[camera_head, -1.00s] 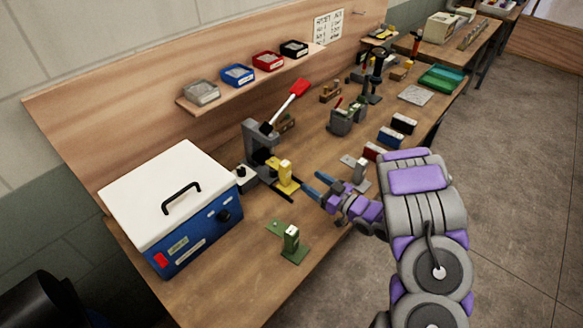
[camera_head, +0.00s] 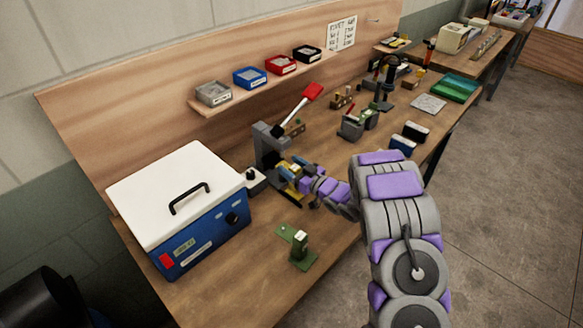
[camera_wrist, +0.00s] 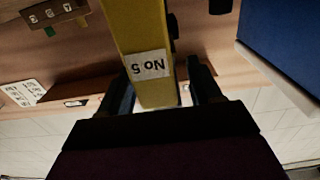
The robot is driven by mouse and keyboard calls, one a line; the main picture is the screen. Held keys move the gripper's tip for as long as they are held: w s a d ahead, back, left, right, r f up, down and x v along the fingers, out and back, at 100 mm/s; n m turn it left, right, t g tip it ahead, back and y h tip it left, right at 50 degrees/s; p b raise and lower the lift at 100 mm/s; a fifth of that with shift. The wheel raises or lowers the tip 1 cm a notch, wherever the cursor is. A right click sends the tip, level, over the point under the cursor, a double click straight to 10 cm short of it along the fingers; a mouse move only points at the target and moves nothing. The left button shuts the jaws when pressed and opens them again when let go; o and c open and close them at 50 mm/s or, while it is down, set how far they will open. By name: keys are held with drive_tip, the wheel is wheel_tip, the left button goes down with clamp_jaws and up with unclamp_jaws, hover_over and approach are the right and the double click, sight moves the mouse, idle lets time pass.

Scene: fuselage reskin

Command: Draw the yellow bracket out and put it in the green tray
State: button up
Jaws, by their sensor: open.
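The yellow bracket (camera_head: 289,192) stands at the grey press with the red lever (camera_head: 272,145), partly hidden by my gripper (camera_head: 291,171). In the wrist view the yellow bracket (camera_wrist: 145,40) carries a white label reading "No 5", upside down. My gripper's two fingers (camera_wrist: 162,82) are open, one on each side of the bracket; I cannot tell whether they touch it. The green tray (camera_head: 452,96) lies at the far right end of this bench.
A blue and white box (camera_head: 207,235) stands at the near left, with a green bracket (camera_head: 299,249) to its right. Grey holders (camera_head: 351,126), dark and blue blocks (camera_head: 403,143) and a pale plate (camera_head: 429,103) lie between the press and the tray.

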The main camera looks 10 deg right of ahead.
drive_tip(key=shift+d, duration=0.1)
drive_tip(key=shift+c, duration=0.5)
clamp_jaws()
